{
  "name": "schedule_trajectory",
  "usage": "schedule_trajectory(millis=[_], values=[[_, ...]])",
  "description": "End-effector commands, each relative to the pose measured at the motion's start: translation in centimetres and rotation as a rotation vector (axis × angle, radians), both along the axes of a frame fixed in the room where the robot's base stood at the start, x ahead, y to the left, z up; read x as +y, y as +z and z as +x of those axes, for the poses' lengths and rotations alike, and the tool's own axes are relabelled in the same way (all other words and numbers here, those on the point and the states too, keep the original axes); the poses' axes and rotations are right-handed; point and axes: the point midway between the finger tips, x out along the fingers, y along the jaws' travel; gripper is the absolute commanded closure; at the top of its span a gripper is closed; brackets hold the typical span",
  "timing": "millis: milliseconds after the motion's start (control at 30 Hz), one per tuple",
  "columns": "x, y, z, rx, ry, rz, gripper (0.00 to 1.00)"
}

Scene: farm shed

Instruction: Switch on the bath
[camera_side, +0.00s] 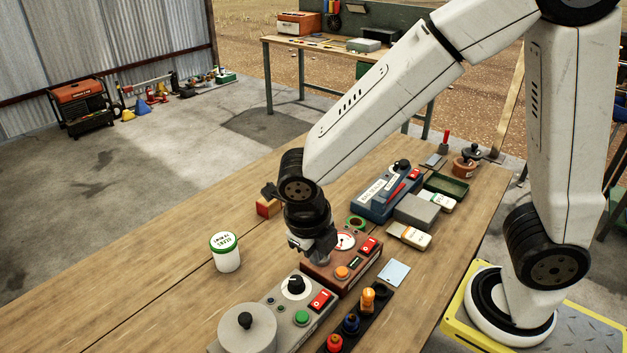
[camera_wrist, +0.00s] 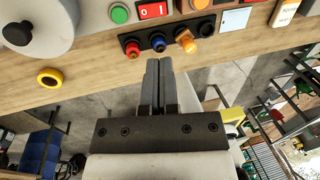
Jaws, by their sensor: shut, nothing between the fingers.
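The grey unit with a round lidded pot (camera_side: 247,330) stands at the bottom of the side view and appears to be the bath. It has a black knob (camera_side: 295,285), a red rocker switch (camera_side: 320,300) and a green button (camera_side: 302,318). The wrist view shows its lid (camera_wrist: 40,22), green button (camera_wrist: 119,13) and red switch (camera_wrist: 152,10), marked 0 and 1; I cannot tell its position. My gripper (camera_side: 318,256) points down beside the red-brown box, above the grey unit's far end. Its fingers (camera_wrist: 158,62) are shut and empty; contact cannot be made out.
The red-brown box (camera_side: 341,262) carries a gauge, red switch and orange button. A black rack (camera_side: 362,318) of coloured knobs or plugs lies in front. A blue unit (camera_side: 385,190) stands behind. A white jar (camera_side: 225,252) stands left; the bench left of it is clear.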

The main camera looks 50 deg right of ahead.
Motion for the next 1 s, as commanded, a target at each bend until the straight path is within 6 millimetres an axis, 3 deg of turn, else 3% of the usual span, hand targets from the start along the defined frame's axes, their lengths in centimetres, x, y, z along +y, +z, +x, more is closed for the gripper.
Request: schedule_trajectory(millis=[500,1000], values=[[-1.2,-6.1,-0.1,0.004,0.000,-0.002,1.00],[-2.2,-11.0,0.0,0.002,0.001,-0.001,1.00]])
